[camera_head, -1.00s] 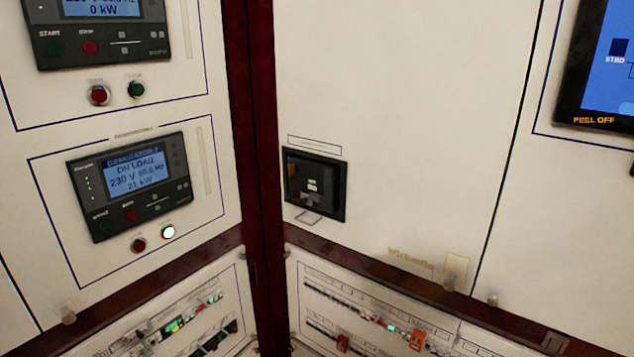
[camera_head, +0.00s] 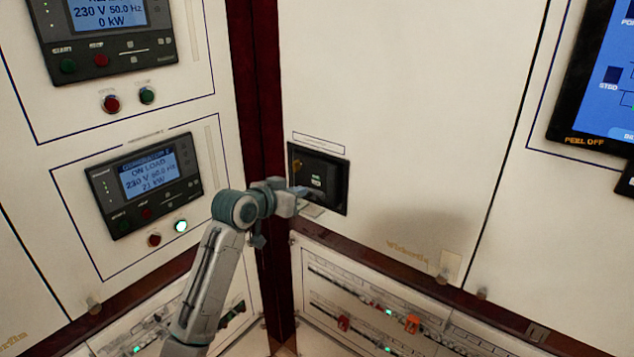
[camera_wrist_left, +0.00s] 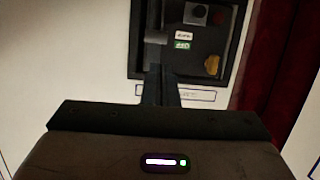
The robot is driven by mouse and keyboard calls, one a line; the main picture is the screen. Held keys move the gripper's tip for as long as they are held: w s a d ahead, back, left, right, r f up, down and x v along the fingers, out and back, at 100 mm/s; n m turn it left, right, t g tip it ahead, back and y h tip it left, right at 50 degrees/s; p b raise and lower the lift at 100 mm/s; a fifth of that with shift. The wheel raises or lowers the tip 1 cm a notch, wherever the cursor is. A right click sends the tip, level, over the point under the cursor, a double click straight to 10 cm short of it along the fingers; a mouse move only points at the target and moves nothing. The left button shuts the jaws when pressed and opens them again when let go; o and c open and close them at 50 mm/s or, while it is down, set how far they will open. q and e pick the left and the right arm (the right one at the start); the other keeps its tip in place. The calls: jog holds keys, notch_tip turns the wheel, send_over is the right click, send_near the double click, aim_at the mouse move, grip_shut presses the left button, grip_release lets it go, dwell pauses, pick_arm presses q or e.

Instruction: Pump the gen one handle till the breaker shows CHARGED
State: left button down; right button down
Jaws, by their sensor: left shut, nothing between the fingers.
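The breaker (camera_head: 335,190) is a dark recessed unit in the white panel right of the dark red corner post. It also shows in the left wrist view (camera_wrist_left: 205,25), with a small white flag and a green flag (camera_wrist_left: 182,45) whose words are too small to read. A yellowish part (camera_wrist_left: 212,65) is at its edge. My left gripper (camera_head: 302,191) is shut and empty at the breaker's left side, its fingers (camera_wrist_left: 160,82) pointing at the breaker face. A grey bar (camera_wrist_left: 155,37) lies just past the fingertips; I cannot tell whether they touch it or whether it is the handle. My right gripper is out of view.
Generator controllers with lit screens (camera_head: 149,172) and push buttons (camera_head: 180,226) are on the left panel. A large blue screen (camera_head: 610,70) is at the right. Lower panels carry rows of switches (camera_head: 412,324). The white panel right of the breaker is clear.

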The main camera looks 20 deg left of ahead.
pick_arm(q)
jog(key=shift+m+t, duration=0.3)
jog(key=r, duration=0.4)
jog(key=shift+s+d+r, duration=0.1)
jog(key=shift+s+d, duration=0.15)
jog(key=shift+w, duration=0.1)
jog(key=p, duration=0.4)
send_over(319, 194)
jog(key=w, duration=0.2)
jog(key=shift+w+d+f, duration=0.1)
jog(key=shift+f, duration=0.5)
jog(key=shift+w+d+f, duration=0.1)
jog(key=shift+f, duration=0.5)
jog(key=shift+s+a+f+p, duration=0.15)
jog(key=shift+s+f+p, duration=0.3)
jog(key=shift+f, duration=0.1)
jog(key=shift+s+a+f+p, duration=0.15)
jog(key=shift+s+f+p, duration=0.25)
jog(key=shift+f, duration=0.15)
jog(key=shift+s+a+f, duration=0.15)
jog(key=shift+s+f, duration=0.25)
jog(key=shift+f, duration=0.3)
